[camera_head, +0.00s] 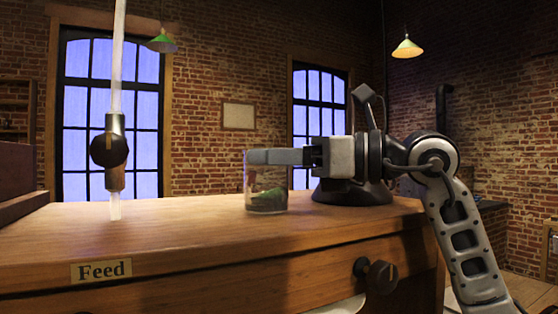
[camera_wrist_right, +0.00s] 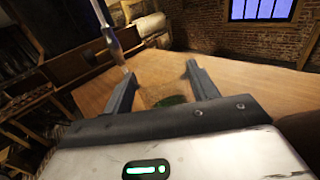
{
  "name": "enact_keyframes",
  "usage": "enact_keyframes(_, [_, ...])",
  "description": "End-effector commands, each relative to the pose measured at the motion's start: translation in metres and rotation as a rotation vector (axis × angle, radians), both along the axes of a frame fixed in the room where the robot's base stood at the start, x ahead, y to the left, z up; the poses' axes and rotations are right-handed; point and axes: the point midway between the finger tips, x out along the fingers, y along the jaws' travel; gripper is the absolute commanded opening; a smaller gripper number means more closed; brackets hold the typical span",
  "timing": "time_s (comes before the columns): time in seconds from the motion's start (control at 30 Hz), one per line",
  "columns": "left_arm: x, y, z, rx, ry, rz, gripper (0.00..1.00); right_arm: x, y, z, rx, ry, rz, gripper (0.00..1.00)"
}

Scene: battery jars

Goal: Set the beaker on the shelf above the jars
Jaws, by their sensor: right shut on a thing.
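The beaker (camera_head: 267,197) is a clear glass vessel with green and reddish material in its bottom. It is upright at the bench top; I cannot tell whether it touches the wood. My right gripper (camera_head: 268,157) comes in level from the right and is shut on the beaker near its rim. In the right wrist view the fingers (camera_wrist_right: 161,88) stand apart on either side of the beaker, whose green contents (camera_wrist_right: 171,101) show between them. My left gripper is not in view. I cannot make out the jars or the shelf above them for certain.
The wooden bench (camera_head: 170,235) carries a "Feed" label (camera_head: 101,271) and a dark knob (camera_head: 381,277) on its front. A glass tube with a dark valve (camera_head: 109,151) hangs over its left part. A dark round-based object (camera_head: 352,194) stands behind my gripper. The bench between valve and beaker is clear.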

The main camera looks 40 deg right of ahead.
Motion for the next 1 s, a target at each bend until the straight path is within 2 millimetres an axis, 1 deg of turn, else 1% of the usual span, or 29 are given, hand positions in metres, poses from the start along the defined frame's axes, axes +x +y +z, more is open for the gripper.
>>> enact_keyframes(0.1, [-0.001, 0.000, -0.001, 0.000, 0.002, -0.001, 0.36, 0.000, 0.000, 0.000, 0.000, -0.001, 0.000, 0.30])
enact_keyframes(0.2, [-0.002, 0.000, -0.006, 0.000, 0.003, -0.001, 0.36, 0.000, 0.000, -0.004, 0.000, 0.000, 0.000, 0.30])
enact_keyframes(0.23, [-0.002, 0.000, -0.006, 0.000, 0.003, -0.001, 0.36, 0.000, 0.000, -0.004, 0.000, 0.001, 0.000, 0.61])
enact_keyframes(0.27, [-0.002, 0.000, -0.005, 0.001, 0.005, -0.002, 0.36, 0.000, 0.000, -0.003, 0.000, 0.001, 0.000, 0.69])
enact_keyframes(0.3, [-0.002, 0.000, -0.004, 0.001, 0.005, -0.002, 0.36, 0.000, 0.000, -0.002, 0.000, 0.001, 0.000, 0.80])
enact_keyframes(0.57, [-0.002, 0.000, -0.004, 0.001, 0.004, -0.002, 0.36, 0.000, 0.000, -0.002, 0.000, 0.001, 0.000, 0.80])
enact_keyframes(0.67, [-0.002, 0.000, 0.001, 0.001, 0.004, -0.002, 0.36, 0.000, 0.000, 0.002, 0.000, 0.000, 0.001, 0.80])
enact_keyframes(0.7, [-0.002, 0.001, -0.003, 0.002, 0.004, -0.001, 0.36, -0.002, -0.001, 0.000, 0.000, -0.001, 0.000, 0.80])
enact_keyframes(0.77, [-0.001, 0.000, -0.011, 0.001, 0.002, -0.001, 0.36, -0.009, -0.005, -0.003, 0.000, -0.001, -0.002, 0.80])
enact_keyframes(0.9, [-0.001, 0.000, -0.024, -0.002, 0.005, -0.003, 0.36, -0.035, -0.019, -0.004, 0.001, -0.005, -0.003, 0.80])
enact_keyframes(1.0, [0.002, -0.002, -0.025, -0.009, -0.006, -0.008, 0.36, -0.055, -0.029, -0.004, 0.001, -0.004, -0.003, 0.80])
